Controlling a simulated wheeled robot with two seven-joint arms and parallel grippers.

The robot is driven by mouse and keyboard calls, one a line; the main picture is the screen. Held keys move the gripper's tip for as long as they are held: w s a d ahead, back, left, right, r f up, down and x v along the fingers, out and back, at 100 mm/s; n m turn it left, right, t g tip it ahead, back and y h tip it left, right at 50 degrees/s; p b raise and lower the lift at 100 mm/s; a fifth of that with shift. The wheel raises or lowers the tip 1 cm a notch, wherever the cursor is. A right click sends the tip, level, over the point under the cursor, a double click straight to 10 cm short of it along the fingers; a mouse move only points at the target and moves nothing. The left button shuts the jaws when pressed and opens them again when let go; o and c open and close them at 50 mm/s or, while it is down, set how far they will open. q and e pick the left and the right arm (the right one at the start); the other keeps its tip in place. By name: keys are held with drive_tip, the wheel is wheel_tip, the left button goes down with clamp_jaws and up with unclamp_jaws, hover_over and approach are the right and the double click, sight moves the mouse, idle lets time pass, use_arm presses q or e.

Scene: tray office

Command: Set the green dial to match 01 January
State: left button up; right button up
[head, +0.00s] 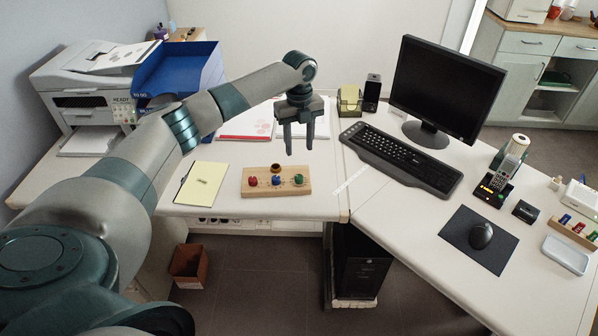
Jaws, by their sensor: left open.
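A wooden board (262,190) lies near the front edge of the left desk and carries a red dial (253,181), a blue dial (276,180) and a green dial (298,179). A dark round piece (276,168) sits behind the blue dial. The dials' markings are too small to read. My left gripper (299,149) is open and empty, with its fingers pointing down. In the picture it appears just above the green dial, apart from the board. I cannot read a 01 January date anywhere. My right gripper is not in view.
A yellow folder (200,183) lies left of the board, and papers (246,123) lie behind it. A printer (84,100) and blue tray (178,72) stand at the back left. A keyboard (400,158) and monitor (445,88) are on the right desk. Another block with coloured pieces (573,230) is far right.

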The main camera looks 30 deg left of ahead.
sight(299, 177)
use_arm(q)
wheel_tip(299, 177, down, 11)
drive_tip(key=shift+f+p, duration=0.1)
drive_tip(key=shift+p, duration=0.85)
drive_tip(key=shift+f, duration=0.55)
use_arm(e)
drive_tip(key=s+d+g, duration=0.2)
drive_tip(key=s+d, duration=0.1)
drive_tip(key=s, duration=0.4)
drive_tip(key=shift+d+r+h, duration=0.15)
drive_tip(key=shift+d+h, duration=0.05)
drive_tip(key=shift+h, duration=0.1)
use_arm(q)
drive_tip(key=c, duration=1.1)
clamp_jaws()
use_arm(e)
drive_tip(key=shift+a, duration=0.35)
